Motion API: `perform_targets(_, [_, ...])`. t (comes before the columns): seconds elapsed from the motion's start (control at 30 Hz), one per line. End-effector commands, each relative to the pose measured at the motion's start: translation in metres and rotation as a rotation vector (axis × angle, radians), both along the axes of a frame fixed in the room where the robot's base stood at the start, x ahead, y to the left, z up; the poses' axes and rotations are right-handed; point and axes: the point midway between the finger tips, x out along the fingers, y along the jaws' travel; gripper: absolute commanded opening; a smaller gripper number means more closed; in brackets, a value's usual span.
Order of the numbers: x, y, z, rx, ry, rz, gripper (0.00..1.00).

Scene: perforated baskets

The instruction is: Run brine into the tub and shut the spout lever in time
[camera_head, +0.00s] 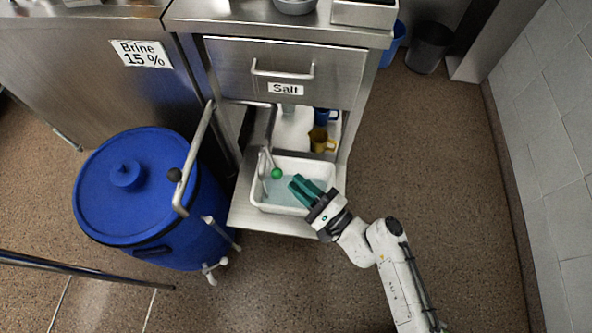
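The white tub (326,171) sits on the low metal shelf under the Salt drawer, with pale bluish liquid (279,193) in it. A metal spout (263,162) stands over its left side. A green ball (277,173) shows beside the spout, apparently the lever's knob. My gripper (295,184), with dark green fingers, reaches over the tub's right side, just right of the green ball and apart from it in the picture. The fingers lie close together, and I cannot tell whether they are open. They hide part of the tub. Whether liquid is flowing is too small to tell.
A blue lidded barrel (110,205) stands left, near the Brine 15 % sign (140,54). A metal bar with a black knob (195,165) passes beside it. A yellow jug (319,140) and a blue cup (321,116) stand behind the tub. Floor at right is clear.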

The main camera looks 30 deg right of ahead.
Motion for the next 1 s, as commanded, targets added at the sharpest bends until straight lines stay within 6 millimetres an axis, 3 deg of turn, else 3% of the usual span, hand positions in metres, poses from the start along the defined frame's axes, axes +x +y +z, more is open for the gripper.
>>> perform_targets(0.17, [0.024,-0.025,0.007,-0.541,-0.260,0.142,0.00])
perform_targets(0.5, [0.033,-0.085,0.009,-1.361,-0.870,0.426,0.00])
perform_targets(0.63, [0.027,-0.111,0.013,-1.549,-1.128,0.513,0.00])
perform_targets(0.8, [0.017,-0.135,0.020,-1.664,-1.380,0.574,0.00])
perform_targets(1.0, [0.012,-0.140,0.022,-1.692,-1.484,0.592,0.00])
